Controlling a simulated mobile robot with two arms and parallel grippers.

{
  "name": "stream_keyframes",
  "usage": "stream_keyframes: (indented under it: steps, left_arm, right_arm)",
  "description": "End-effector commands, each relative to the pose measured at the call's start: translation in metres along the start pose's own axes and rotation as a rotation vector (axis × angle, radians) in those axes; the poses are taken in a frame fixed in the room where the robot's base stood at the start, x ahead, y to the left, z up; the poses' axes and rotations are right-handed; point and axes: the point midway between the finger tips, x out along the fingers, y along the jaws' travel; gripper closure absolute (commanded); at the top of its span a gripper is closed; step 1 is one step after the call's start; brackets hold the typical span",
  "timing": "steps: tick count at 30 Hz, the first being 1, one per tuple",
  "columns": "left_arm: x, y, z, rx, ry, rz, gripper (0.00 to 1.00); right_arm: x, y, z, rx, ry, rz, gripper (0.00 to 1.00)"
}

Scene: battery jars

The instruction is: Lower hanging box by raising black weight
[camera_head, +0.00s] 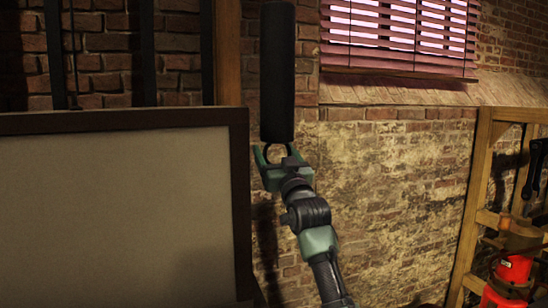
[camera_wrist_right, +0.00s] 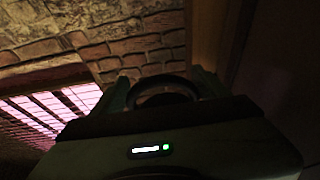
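The black weight (camera_head: 277,72) is a long upright dark cylinder in front of the brick wall. A ring (camera_head: 273,153) shows at its lower end. My right gripper (camera_head: 274,156) is just below the weight, its fingers spread on either side of the ring. The ring (camera_wrist_right: 165,84) also shows between the fingers in the right wrist view, without a clear grip on it. A large pale panel with a dark frame (camera_head: 120,205) fills the lower left; it may be the hanging box, but I cannot tell. My left gripper is not in view.
A wooden post (camera_head: 228,50) stands just left of the weight. A window with blinds (camera_head: 400,35) is above a sloping sill (camera_head: 400,93). A wooden shelf frame (camera_head: 470,210) with a red object (camera_head: 514,275) stands at the right. Dark vertical bars (camera_head: 148,55) rise behind the panel.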

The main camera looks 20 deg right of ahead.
Motion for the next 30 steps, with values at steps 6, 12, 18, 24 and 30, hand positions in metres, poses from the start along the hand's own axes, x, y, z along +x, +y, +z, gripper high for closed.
stream_keyframes:
  steps: [6,12,18,24,30]
  left_arm:
    - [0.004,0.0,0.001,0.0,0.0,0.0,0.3]
    - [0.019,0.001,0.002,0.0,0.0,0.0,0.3]
    - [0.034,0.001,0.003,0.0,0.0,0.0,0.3]
    - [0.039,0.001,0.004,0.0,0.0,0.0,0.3]
    - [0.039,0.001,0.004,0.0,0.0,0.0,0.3]
  right_arm:
    - [-0.005,-0.001,0.005,0.0,-0.006,-0.001,0.25]
    - [-0.031,-0.001,0.006,-0.001,-0.003,-0.001,0.25]
    - [-0.063,0.0,0.003,-0.001,0.0,0.0,0.25]
    - [-0.079,0.0,0.0,-0.001,0.0,0.0,0.25]
    - [-0.08,0.0,-0.002,0.0,0.0,0.0,0.25]
